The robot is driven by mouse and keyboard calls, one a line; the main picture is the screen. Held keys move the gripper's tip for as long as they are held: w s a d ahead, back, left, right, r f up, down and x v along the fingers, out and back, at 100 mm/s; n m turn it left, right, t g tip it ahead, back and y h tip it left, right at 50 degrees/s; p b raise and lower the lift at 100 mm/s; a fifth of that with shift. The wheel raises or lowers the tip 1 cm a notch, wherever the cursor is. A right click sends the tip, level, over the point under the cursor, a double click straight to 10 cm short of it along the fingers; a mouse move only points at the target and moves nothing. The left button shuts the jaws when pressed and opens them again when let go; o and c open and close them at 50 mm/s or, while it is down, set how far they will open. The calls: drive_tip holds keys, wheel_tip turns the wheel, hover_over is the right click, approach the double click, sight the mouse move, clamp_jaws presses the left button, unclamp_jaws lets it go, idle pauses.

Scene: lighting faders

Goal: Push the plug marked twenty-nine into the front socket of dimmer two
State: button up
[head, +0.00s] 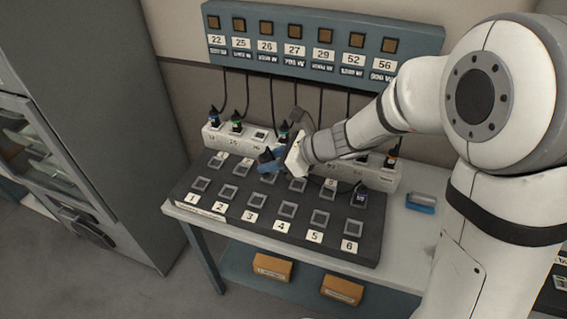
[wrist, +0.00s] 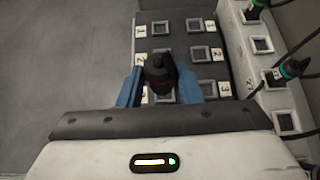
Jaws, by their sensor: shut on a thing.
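My gripper (head: 268,160) is shut on a dark plug (head: 266,156), held above the dimmer board. In the wrist view the plug (wrist: 160,70) stands between the two blue fingers; no number on it can be read. The board (head: 300,240) has a front and a back row of sockets. The front socket of dimmer two (head: 229,193) looks empty, behind label 2 (head: 222,206). In the wrist view the plug covers much of that socket, beside label 2 (wrist: 140,59). I cannot tell the plug's height above the board.
A white strip (head: 222,138) behind the board holds several upright plugs with cables. One plug (head: 360,196) sits in the back row near 6. A blue-grey panel (head: 325,22) on the wall carries numbers, including 29. A blue block (head: 421,204) lies on the table at right.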

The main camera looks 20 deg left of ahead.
drive_tip(key=a, duration=1.2)
drive_tip(key=shift+w+a, duration=0.15)
drive_tip(key=shift+w, duration=0.05)
idle(0.4)
drive_tip(key=shift+f+b, duration=4.35)
drive_tip(key=shift+f, duration=0.15)
drive_tip(key=shift+f, duration=0.2)
drive_tip(key=shift+f+b, duration=0.75)
drive_tip(key=shift+b, duration=0.15)
drive_tip(key=shift+f+b, duration=1.2)
drive_tip(key=shift+b, duration=0.1)
